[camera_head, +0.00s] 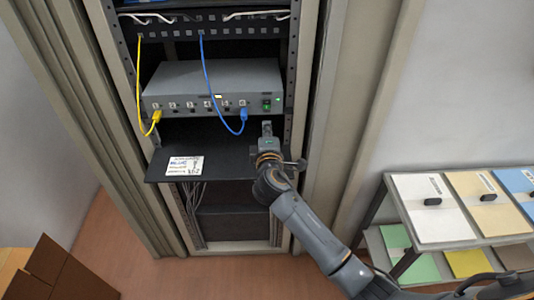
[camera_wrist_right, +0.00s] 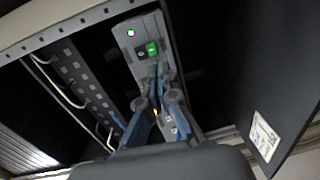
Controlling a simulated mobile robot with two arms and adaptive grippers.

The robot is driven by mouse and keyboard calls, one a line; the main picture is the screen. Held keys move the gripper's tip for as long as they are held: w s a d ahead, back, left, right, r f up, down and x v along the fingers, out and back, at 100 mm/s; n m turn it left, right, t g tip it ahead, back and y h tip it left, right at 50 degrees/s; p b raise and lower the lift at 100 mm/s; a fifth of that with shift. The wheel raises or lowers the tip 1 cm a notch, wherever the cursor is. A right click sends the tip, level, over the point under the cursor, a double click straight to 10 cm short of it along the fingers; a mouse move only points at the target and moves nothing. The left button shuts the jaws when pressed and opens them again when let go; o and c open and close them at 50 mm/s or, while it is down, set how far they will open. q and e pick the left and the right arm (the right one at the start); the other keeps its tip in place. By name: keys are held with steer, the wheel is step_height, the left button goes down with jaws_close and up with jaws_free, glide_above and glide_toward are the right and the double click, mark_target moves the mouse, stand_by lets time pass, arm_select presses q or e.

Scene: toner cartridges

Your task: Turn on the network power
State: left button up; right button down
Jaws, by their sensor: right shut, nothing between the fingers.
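A grey network box (camera_head: 215,82) sits in the open rack, with a row of ports along its front. A green power switch (camera_head: 266,104) is at the right end of that front, with a small lit green light (camera_head: 278,99) beside it. In the right wrist view the green switch (camera_wrist_right: 152,48) and the lit light (camera_wrist_right: 130,33) show clearly beyond the fingers. My right gripper (camera_head: 266,128) is shut and empty, just below and in front of the switch, apart from it. It also shows in the right wrist view (camera_wrist_right: 158,97). My left gripper is not in view.
A yellow cable (camera_head: 139,90) and a blue cable (camera_head: 218,110) plug into the box's front. A black shelf (camera_head: 225,145) with a paper label (camera_head: 184,166) juts out below. A rack of coloured folders (camera_head: 430,208) stands at right; a cardboard box (camera_head: 60,275) lies lower left.

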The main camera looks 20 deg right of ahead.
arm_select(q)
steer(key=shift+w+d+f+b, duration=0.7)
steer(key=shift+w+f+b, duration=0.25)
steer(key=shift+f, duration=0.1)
arm_select(e)
steer(key=s+a+f, duration=0.1)
steer(key=s, duration=0.5)
steer(key=shift+s+a+f, duration=0.15)
steer(key=shift+s+a, duration=0.05)
steer(key=shift+a, duration=0.05)
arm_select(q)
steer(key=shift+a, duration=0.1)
